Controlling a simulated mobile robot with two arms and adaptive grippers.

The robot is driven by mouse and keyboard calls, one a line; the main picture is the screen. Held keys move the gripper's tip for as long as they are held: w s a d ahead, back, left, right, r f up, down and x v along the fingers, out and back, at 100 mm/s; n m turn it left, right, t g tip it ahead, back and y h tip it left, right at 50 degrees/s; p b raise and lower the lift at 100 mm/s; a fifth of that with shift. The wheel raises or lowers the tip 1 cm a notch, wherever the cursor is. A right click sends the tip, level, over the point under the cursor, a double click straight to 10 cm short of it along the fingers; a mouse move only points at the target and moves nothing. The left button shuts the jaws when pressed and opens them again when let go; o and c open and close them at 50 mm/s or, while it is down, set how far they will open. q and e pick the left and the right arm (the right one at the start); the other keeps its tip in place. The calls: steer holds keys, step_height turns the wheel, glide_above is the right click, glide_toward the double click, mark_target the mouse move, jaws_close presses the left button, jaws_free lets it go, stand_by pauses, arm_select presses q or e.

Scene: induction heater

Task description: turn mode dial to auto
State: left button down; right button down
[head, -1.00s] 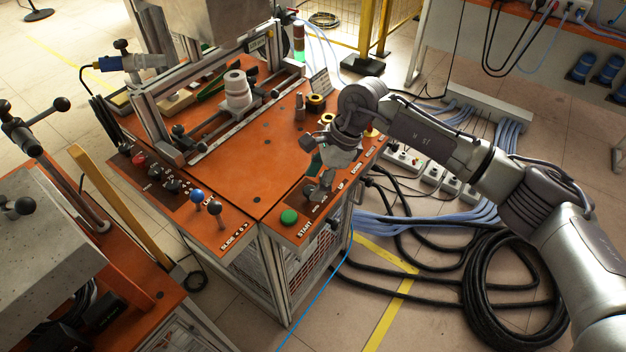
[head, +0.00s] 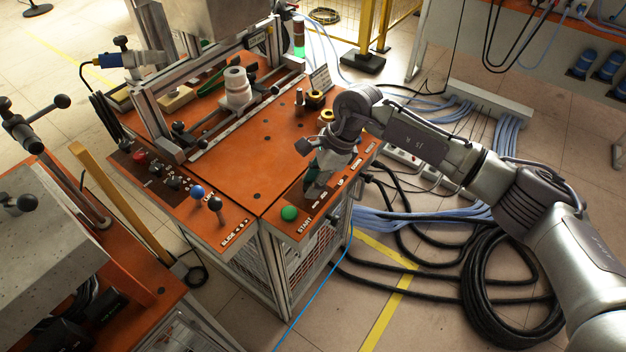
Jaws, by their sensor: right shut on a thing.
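My right gripper (head: 314,191) reaches down to the front right control strip of the orange machine top (head: 262,150). Its fingers are shut on the mode dial, just behind and to the right of the green START button (head: 289,213). The fingers cover the dial, so its pointer and setting cannot be read. Small white lettering shows on the strip in front of the fingers. My left gripper is not in view.
A blue-knobbed lever (head: 197,191) and a black-knobbed lever (head: 215,204) stand on the left panel. A white stepped cylinder (head: 236,90) stands on the machine's slide. Black cable coils (head: 515,290) lie on the floor at right.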

steer(key=m+t+b, duration=0.1)
steer(key=m+b, duration=0.3)
steer(key=shift+s+f+m+t, duration=0.1)
steer(key=shift+f+m+t, duration=0.1)
steer(key=shift+m+t, duration=0.15)
steer(key=m+b, duration=0.1)
steer(key=m+t+b, duration=0.1)
steer(key=m+b, duration=0.1)
steer(key=shift+s+m+t+h, duration=0.15)
steer(key=shift+m+t+h, duration=0.1)
steer(key=shift+h, duration=0.15)
steer(key=shift+a+r+m+t+h+b, duration=0.1)
steer(key=shift+m+t+h+b, duration=0.15)
steer(key=shift+m+b, duration=0.7)
steer(key=shift+r+m+t+h+b, duration=0.1)
steer(key=shift+m+t+h+b, duration=0.15)
steer(key=shift+m+b, duration=0.7)
steer(key=c, duration=0.8)
jaws_free()
